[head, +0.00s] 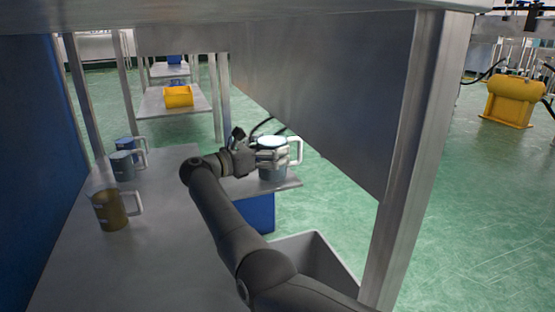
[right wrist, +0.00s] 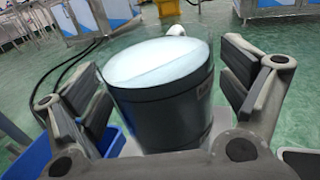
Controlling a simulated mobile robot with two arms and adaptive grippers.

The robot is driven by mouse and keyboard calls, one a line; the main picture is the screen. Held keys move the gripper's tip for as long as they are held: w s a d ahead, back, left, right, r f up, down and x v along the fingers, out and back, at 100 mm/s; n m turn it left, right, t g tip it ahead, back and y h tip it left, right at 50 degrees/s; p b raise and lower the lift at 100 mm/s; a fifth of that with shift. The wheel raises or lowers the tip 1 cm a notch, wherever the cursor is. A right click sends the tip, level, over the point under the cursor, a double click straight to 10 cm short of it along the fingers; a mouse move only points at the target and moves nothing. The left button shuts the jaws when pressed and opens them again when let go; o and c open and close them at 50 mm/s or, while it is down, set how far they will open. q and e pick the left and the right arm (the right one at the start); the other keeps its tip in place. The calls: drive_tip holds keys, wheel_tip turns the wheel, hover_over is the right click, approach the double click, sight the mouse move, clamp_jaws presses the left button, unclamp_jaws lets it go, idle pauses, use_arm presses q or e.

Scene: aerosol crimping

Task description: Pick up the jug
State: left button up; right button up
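A grey-blue jug (head: 272,174) with a pale top and a white handle is at the right end of the table (head: 180,255), seemingly standing on it. My right gripper (head: 271,156) is around this jug, its fingers on either side. In the right wrist view the jug (right wrist: 165,105) fills the space between the open fingers, with a visible gap at the right finger; contact at the left finger is unclear. Other jugs stand at the left of the table: a brown one (head: 111,212), a grey-blue one (head: 122,167) and a blue one (head: 124,145). My left gripper is out of view.
A metal post (head: 402,150) and a sloping grey panel (head: 330,90) stand right of the table. A grey bin (head: 325,262) and a blue bin (head: 257,213) are below its right edge. A yellow bin (head: 178,97) sits on a farther table. The table's middle left is clear.

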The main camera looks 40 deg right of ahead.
sight(271, 134)
drive_tip(key=shift+r, duration=0.15)
drive_tip(key=c, duration=1.5)
drive_tip(key=shift+o, duration=0.2)
drive_tip(key=shift+r+p, duration=0.3)
drive_tip(key=shift+r, duration=0.25)
wheel_tip(271, 134, up, 3)
drive_tip(key=shift+f+p, duration=0.1)
drive_tip(key=shift+p, duration=0.65)
drive_tip(key=s+a+b, duration=0.1)
drive_tip(key=a+b, duration=0.1)
drive_tip(key=a, duration=1.6)
drive_tip(key=shift+s+f, duration=0.15)
drive_tip(key=shift+f, duration=0.05)
